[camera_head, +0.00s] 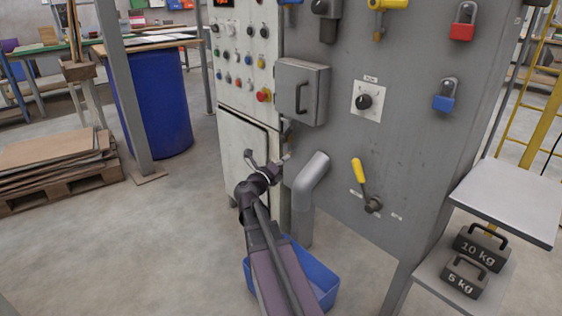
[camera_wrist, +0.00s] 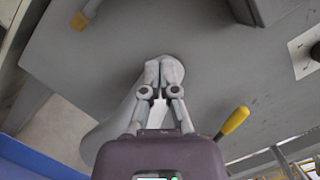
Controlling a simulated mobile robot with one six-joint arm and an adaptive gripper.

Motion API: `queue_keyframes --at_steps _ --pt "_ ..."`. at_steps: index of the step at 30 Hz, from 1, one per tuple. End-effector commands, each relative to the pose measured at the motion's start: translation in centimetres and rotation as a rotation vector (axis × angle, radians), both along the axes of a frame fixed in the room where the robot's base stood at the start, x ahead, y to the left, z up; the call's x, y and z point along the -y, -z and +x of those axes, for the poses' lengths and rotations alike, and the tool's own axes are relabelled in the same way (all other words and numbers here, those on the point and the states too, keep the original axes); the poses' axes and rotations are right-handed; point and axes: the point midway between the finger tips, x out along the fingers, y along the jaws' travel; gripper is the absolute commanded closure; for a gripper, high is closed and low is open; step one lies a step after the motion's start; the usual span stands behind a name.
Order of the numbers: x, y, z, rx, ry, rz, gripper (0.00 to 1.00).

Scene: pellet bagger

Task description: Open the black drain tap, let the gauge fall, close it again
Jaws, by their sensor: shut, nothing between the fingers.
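I cannot pick out the black drain tap for certain. A dark-handled fitting (camera_head: 327,20) sits at the top of the grey panel (camera_head: 335,150), cut off by the picture's upper edge. No gauge can be made out. My gripper (camera_head: 282,160) is low at the panel's left side, beside the grey elbow pipe (camera_head: 312,175). In the wrist view its fingertips (camera_wrist: 165,66) are together and empty, in front of the pipe (camera_wrist: 115,125). I cannot tell whether they touch it.
A yellow-handled lever (camera_head: 359,172) is right of the pipe, and shows in the wrist view (camera_wrist: 234,122). Above it is a black knob (camera_head: 365,101). A blue bin (camera_head: 322,280) stands below. A shelf with weights (camera_head: 482,249) is at right. Red (camera_head: 464,25) and blue (camera_head: 444,98) padlocks hang above.

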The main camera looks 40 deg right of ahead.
Motion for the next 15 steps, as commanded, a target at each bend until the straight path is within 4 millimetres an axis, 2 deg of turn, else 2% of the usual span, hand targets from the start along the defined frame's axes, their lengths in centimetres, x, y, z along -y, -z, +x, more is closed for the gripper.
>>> queue_keyframes --at_steps 13,15 --pt "6.7 -1.1 2.0 -0.001 0.002 0.000 1.00" --pt "6.9 -1.8 2.7 0.000 -0.001 -0.001 1.00"
